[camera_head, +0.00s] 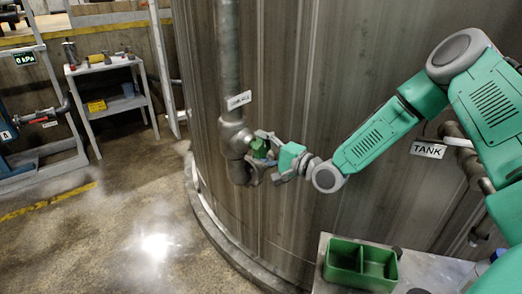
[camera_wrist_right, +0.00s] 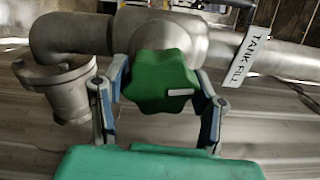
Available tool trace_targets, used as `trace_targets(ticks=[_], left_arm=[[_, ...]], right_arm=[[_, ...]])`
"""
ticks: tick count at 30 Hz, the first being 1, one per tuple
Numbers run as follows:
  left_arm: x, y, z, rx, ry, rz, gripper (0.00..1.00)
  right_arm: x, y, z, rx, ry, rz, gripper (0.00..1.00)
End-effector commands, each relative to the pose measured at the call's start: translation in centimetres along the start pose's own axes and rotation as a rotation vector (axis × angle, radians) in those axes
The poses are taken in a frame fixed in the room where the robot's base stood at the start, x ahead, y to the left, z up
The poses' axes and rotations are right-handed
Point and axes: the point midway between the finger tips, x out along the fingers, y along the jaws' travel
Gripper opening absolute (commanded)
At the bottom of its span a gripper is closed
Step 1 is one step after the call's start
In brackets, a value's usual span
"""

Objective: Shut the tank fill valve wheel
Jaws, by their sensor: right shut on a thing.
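The green tank fill valve wheel (camera_wrist_right: 160,82) sits on a grey valve body in the right wrist view, between the two fingers of my right gripper (camera_wrist_right: 162,100). A white label reading TANK FILL (camera_wrist_right: 250,54) hangs on the pipe to its right. In the head view the wheel (camera_head: 259,148) shows small on the vertical pipe, partly covered by my right gripper (camera_head: 262,158). The gripper is shut on the wheel, one finger on each side. A short pale mark lies on the wheel's face. My left gripper is not in view.
The large tank (camera_head: 310,80) stands behind the pipe. A green divided bin (camera_head: 361,266) sits on a metal surface at the lower right. A TANK label (camera_head: 428,150) hangs near my right arm. A small shelf (camera_head: 110,90) stands at the left; the floor before it is clear.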

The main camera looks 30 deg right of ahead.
Motion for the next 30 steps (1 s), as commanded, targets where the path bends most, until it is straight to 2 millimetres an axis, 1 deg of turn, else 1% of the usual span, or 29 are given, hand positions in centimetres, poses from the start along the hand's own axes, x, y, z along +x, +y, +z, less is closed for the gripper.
trace_targets(ticks=[1,10,27,28,29,30], left_arm=[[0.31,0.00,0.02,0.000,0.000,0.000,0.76],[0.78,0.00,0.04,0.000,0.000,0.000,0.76],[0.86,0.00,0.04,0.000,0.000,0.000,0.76],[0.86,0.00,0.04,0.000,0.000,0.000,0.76],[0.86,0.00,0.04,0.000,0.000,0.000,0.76],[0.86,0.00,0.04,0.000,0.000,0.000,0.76]], right_arm=[[-0.31,0.88,0.14,0.032,-0.003,0.018,0.25],[-0.29,0.83,0.16,0.155,-0.002,0.020,0.25],[-0.30,0.83,0.15,0.185,-0.001,0.022,0.25],[-0.30,0.84,0.15,0.185,-0.001,0.022,0.61],[-0.30,0.83,0.15,0.185,-0.001,0.022,0.71],[-0.29,0.79,0.14,0.185,0.000,0.021,0.76]])
